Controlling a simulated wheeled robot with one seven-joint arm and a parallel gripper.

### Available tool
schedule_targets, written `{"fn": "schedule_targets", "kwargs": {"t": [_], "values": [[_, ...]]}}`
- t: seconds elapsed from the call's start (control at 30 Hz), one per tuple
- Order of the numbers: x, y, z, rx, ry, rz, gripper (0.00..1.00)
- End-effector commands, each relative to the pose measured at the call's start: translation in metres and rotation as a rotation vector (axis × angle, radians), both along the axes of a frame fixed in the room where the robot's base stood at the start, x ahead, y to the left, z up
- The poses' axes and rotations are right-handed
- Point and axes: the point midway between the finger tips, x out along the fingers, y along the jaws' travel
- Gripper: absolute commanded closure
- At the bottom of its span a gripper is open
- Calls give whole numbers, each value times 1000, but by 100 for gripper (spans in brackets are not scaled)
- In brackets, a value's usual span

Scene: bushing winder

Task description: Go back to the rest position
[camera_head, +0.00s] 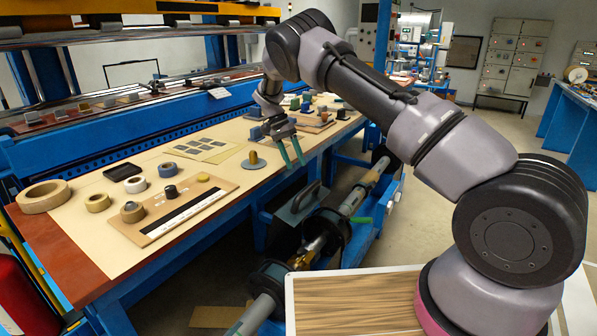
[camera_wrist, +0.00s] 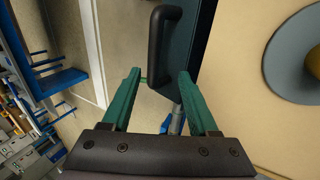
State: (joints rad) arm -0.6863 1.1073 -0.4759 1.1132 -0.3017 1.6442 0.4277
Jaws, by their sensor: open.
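My gripper (camera_head: 292,152) is open, with two green fingers pointing down near the front edge of the worktable (camera_head: 228,128). In the wrist view the fingers of my gripper (camera_wrist: 155,88) stand apart with nothing held between them. A round grey disc on the table (camera_wrist: 292,55) lies to the right of the fingers in the wrist view. It also shows in the head view (camera_head: 254,163) with a tan peg on it, just left of my gripper. My arm reaches from the lower right up and over to the table.
Tape rolls (camera_head: 44,196) and a tan board (camera_head: 172,212) with small parts lie on the table's near left. More parts (camera_head: 318,118) stand behind my gripper. A dark box with a handle (camera_head: 297,206) and a shaft (camera_head: 352,200) sit below the table edge. Open floor lies to the right.

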Motion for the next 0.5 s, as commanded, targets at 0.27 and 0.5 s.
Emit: {"fn": "schedule_targets", "kwargs": {"t": [0.27, 0.5], "values": [[1, 2, 4, -1, -1, 0, 40], [3, -7, 23, 30, -9, -9, 40]]}}
